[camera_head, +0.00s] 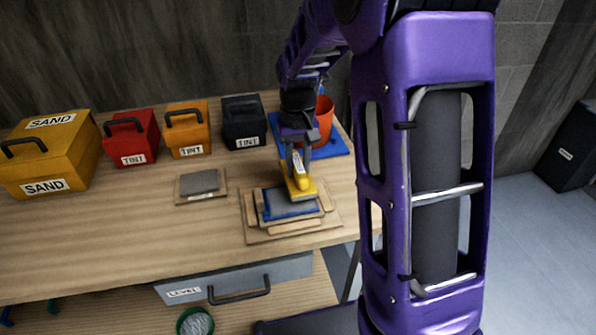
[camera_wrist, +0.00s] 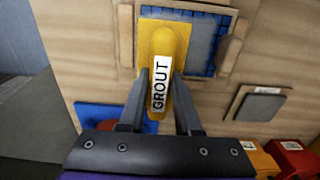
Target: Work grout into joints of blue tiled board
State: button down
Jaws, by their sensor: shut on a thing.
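The blue tiled board (camera_head: 270,212) lies on the bench inside a wooden frame (camera_head: 252,232). Grey covers most of its face, and blue tile shows along its edges in the wrist view (camera_wrist: 209,70). My gripper (camera_head: 297,160) is shut on the handle of a yellow float labelled GROUT (camera_head: 301,182), and both fingers flank the handle in the wrist view (camera_wrist: 161,85). The float is over the right, far part of the board. I cannot tell whether its underside touches the tiles. The float hides that part of the board.
A small grey panel (camera_head: 199,181) lies left of the frame. Yellow SAND (camera_head: 45,150), red TINT (camera_head: 131,137), orange TINT (camera_head: 187,130) and black TINT (camera_head: 244,122) boxes stand behind. An orange bucket (camera_head: 324,118) stands on a blue mat (camera_head: 335,146). A LEVEL drawer (camera_head: 235,280) is below the bench. The left front is clear.

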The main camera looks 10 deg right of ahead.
jog(key=shift+s+r, duration=0.1)
jog(key=shift+r, duration=2.6)
